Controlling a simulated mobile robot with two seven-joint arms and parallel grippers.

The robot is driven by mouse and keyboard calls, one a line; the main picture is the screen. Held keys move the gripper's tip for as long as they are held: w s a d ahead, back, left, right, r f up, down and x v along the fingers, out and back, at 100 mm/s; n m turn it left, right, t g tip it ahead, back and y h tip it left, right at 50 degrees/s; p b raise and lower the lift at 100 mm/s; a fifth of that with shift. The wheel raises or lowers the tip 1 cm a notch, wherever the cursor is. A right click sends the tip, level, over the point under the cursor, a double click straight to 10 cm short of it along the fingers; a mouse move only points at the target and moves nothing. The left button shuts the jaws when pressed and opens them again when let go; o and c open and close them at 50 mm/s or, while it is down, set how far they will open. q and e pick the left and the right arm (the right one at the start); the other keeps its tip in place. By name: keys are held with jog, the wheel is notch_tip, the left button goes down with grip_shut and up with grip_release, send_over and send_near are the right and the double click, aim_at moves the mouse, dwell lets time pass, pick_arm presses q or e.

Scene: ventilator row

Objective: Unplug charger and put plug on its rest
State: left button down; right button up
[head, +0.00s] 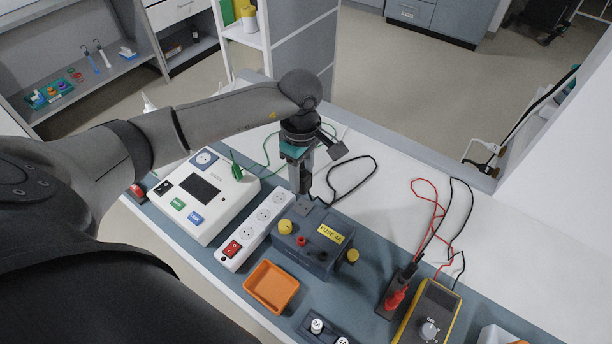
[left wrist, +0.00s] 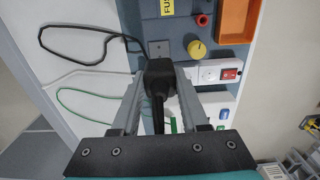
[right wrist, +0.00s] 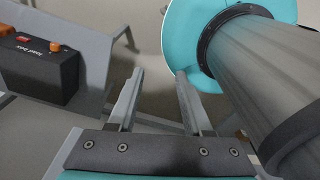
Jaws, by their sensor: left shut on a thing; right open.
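My left gripper (head: 302,188) points down at the far end of the white power strip (head: 228,256). It is shut on a black plug (left wrist: 158,76), whose black cable (left wrist: 90,62) loops away over the bench. Sockets nearer the strip's red switch look empty. My right gripper (right wrist: 158,88) is open and empty.
A blue-grey fuse box (head: 312,246) with knobs stands right of the strip. A white device with a dark screen (head: 203,193) stands left. An orange tray (head: 271,287) lies in front; a yellow-edged meter (head: 428,318) with leads is at right. The white bench (head: 400,205) behind is mostly clear.

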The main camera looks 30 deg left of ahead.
aim_at(303, 207)
pick_arm(q)
jog(key=shift+f+b, duration=0.4)
jog(key=shift+f, duration=0.4)
jog(key=shift+d+f+b, duration=0.1)
jog(key=shift+f+b, duration=1.2)
jog(key=shift+f, duration=0.65)
jog(key=shift+w+f+b, duration=0.1)
jog(key=shift+f+b, duration=0.95)
jog(key=shift+f, duration=0.1)
jog(key=shift+c, duration=1.7)
grip_release()
notch_tip(303, 207, up, 15)
jog(key=shift+r+p, duration=0.15)
jog(key=shift+p, duration=0.45)
